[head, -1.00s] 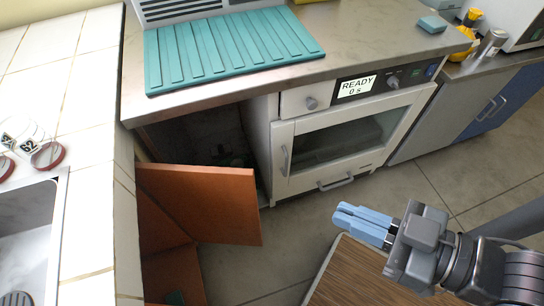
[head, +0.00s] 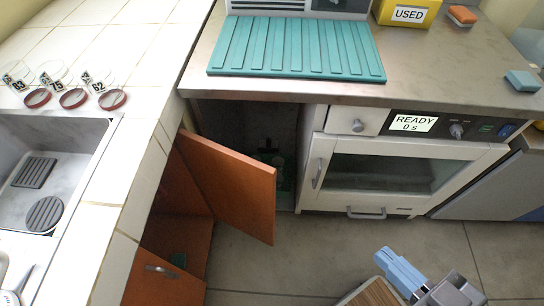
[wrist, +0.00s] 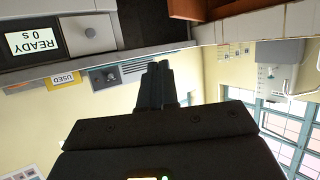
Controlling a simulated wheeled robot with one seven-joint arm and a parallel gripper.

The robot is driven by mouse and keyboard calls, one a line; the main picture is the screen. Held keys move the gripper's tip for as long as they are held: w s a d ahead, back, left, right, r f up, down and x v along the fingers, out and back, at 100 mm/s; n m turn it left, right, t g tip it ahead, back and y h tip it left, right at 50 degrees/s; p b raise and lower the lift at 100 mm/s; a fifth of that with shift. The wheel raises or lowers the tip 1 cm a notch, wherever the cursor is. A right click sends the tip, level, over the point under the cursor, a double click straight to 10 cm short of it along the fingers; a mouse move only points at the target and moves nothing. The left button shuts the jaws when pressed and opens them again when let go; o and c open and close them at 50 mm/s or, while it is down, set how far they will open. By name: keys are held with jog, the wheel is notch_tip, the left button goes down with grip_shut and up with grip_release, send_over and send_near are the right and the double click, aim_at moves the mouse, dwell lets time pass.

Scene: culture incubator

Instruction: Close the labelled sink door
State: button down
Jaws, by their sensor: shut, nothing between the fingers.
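The orange-brown door (head: 235,190) of the sink cabinet stands swung open below the white tiled sink counter (head: 135,150). Its free edge points right into the floor space before the dark opening under the steel bench. A second orange-brown front (head: 165,287) with a metal handle shows lower left. No label is readable on either. The sink (head: 75,165) is at the left. My gripper (head: 393,258) is shut and empty, right of the open door and apart from it, above the floor. In the wrist view my gripper's fingers (wrist: 157,85) are together. An orange-brown edge (wrist: 200,8) shows at its top.
A white oven-like incubator (head: 385,170) with a "READY 0 s" display stands right of the door. A teal mat (head: 297,48) and yellow USED box (head: 405,12) are on the steel bench. A wooden surface (head: 372,293) lies beside my gripper.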

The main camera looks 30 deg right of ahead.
jog(key=w+d+f+n+g+y+p, duration=0.15)
jog(key=w+f+g+p, duration=0.45)
jog(key=w+f, duration=0.75)
jog(key=w+d+r+n+g+y+p, duration=0.2)
jog(key=w+g+y+p, duration=0.1)
jog(key=w, duration=0.7)
jog(key=w+d+r+n+g+y+p, duration=0.2)
jog(key=w+d+r, duration=0.2)
jog(key=r, duration=0.3)
jog(key=w+d+r+n+g+y+p, duration=0.1)
jog(key=w+d+r+n+g, duration=0.2)
jog(key=r, duration=0.4)
jog(key=shift+m+t, duration=0.35)
jog(key=shift+t, duration=0.25)
jog(key=b+x, duration=0.2)
jog(key=x, duration=0.4)
jog(key=b+x, duration=0.1)
jog(key=x, duration=0.6)
jog(key=b+x, duration=0.2)
jog(key=x, duration=0.4)
jog(key=shift+w+a+f+b, duration=0.2)
jog(key=shift+w+a+b, duration=0.1)
